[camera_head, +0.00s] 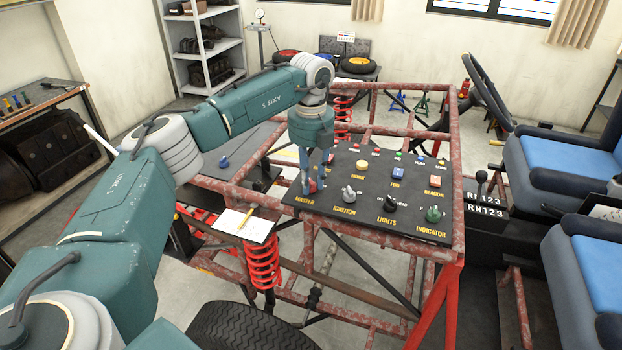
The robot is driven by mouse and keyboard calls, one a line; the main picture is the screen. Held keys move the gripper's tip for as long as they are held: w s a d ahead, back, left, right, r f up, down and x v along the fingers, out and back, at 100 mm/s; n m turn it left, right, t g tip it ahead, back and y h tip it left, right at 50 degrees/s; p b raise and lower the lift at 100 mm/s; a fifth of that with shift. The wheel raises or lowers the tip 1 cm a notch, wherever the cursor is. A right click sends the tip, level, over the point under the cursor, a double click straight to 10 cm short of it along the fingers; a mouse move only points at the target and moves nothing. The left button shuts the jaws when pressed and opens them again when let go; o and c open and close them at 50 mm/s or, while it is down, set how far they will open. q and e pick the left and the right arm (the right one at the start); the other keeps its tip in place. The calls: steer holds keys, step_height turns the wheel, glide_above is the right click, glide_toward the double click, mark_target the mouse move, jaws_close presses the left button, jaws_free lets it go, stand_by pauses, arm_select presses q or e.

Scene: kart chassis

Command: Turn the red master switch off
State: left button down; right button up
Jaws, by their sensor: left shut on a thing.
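The red master switch (312,187) sits at the near left corner of the black control panel (330,207), above the label MASTER. My left gripper (314,184) comes down on it from above with its blue-grey fingers on either side, shut on the switch. The fingers hide part of the switch, and I cannot tell which way it is turned. My right gripper is not in view.
A notepad (244,225) lies left of the panel. Red frame tubes surround it.

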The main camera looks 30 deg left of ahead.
mark_target(311, 181)
arm_select(q)
steer(key=shift+w+r+n, duration=0.1)
steer(key=shift+r+n, duration=0.05)
steer(key=shift+n, duration=0.15)
steer(key=c, duration=1.5)
jaws_free()
steer(key=shift+o, duration=0.2)
step_height(311, 181, up, 12)
